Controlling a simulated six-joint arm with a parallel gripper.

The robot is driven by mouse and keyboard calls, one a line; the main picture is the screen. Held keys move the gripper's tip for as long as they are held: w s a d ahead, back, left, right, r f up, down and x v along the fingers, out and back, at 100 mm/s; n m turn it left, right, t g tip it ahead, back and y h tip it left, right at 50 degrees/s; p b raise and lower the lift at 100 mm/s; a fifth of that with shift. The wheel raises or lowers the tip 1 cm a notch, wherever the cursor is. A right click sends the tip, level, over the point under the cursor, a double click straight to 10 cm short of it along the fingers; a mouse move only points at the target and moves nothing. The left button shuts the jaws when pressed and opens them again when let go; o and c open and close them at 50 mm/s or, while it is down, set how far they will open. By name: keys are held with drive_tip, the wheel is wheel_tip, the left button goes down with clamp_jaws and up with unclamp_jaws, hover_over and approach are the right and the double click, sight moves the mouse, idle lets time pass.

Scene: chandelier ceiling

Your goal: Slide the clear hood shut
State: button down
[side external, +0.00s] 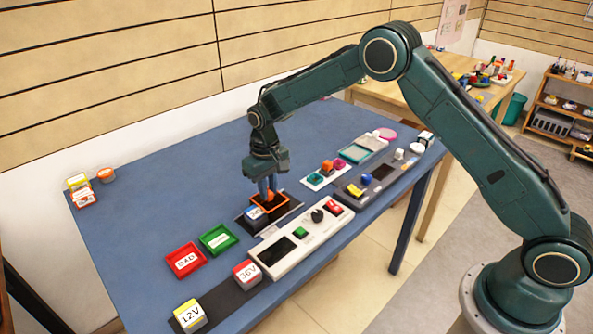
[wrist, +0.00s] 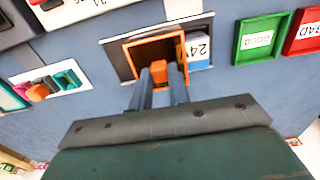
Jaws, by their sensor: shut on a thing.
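The clear hood (side external: 284,207) shows as an orange-edged frame on a dark bay (side external: 249,224) near the middle of the blue table. In the wrist view its orange frame (wrist: 139,46) surrounds a dark opening, with an orange knob (wrist: 159,68) at its near side. My gripper (side external: 268,190) points down at the hood; in the wrist view my gripper (wrist: 159,78) is shut on the orange knob, one finger on each side. A white and blue block marked 24 (wrist: 197,48) sits beside the frame in the bay, partly outside the frame. Clear panels are hard to make out.
A white control panel (side external: 300,243) with a knob and buttons stands in front of the bay. Red (side external: 185,260) and green (side external: 218,239) trays lie to the left. Blocks marked 36V (side external: 247,273) and 12V (side external: 189,315) stand at the front edge.

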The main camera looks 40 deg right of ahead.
drive_tip(key=a, duration=0.5)
drive_tip(key=shift+a, duration=0.1)
drive_tip(key=c, duration=1.3)
unclamp_jaws()
drive_tip(key=shift+r, duration=0.1)
drive_tip(key=shift+r, duration=0.45)
wheel_tip(320, 180, up, 13)
drive_tip(key=shift+f, duration=0.1)
drive_tip(key=shift+r, duration=2.5)
